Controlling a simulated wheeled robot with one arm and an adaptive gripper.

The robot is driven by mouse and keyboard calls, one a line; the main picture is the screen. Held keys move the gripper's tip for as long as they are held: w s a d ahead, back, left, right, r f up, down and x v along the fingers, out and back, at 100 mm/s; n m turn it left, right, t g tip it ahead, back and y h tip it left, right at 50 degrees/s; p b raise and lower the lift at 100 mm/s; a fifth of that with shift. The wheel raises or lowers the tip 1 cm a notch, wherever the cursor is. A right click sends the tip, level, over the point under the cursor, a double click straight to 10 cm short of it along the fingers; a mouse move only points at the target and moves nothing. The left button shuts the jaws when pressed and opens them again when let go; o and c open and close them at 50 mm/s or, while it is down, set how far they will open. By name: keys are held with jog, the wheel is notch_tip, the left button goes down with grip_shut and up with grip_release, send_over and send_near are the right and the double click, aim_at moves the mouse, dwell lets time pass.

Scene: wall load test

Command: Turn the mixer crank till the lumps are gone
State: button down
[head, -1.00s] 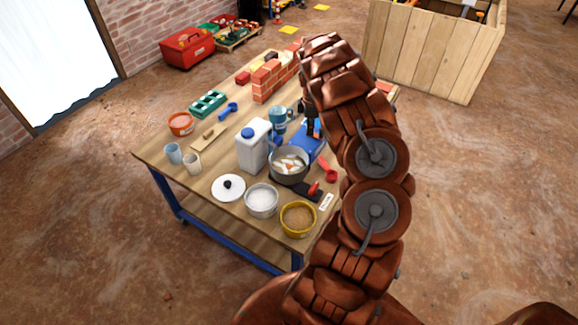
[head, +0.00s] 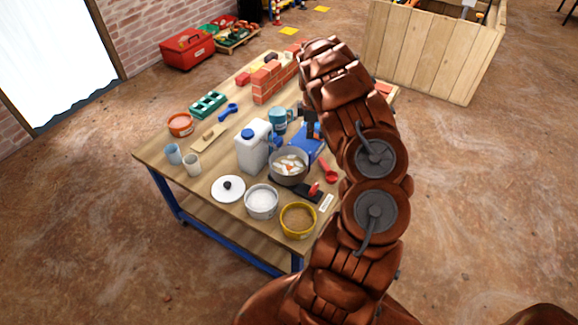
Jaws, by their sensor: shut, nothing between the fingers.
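A grey mixing pot (head: 275,177) stands near the right side of the wooden table, with pale and orange lumps (head: 290,164) in it. A black part with a red knob (head: 314,189) lies at its front right; I cannot tell whether this is the crank. A blue object (head: 304,148) sits just behind the pot, partly hidden by my arm. My gripper (head: 311,130) points down over this blue object, behind the pot. It is shut and empty, small in view and partly hidden by my arm. I cannot tell whether it touches anything.
A white jug with a blue cap (head: 250,152) stands close left of the pot. A teal mug (head: 277,118) is behind it. A white bowl (head: 261,212), a yellow tub (head: 298,234) and a lid (head: 220,194) are in front. A red scoop (head: 328,171) lies right. Bricks (head: 266,88) stand at the back.

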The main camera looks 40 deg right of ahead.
aim_at(309, 144)
jog(key=shift+f+b, duration=0.3)
jog(key=shift+f, duration=1.25)
dwell(0.9)
jog(key=shift+r, duration=0.8)
dwell(0.3)
dwell(0.4)
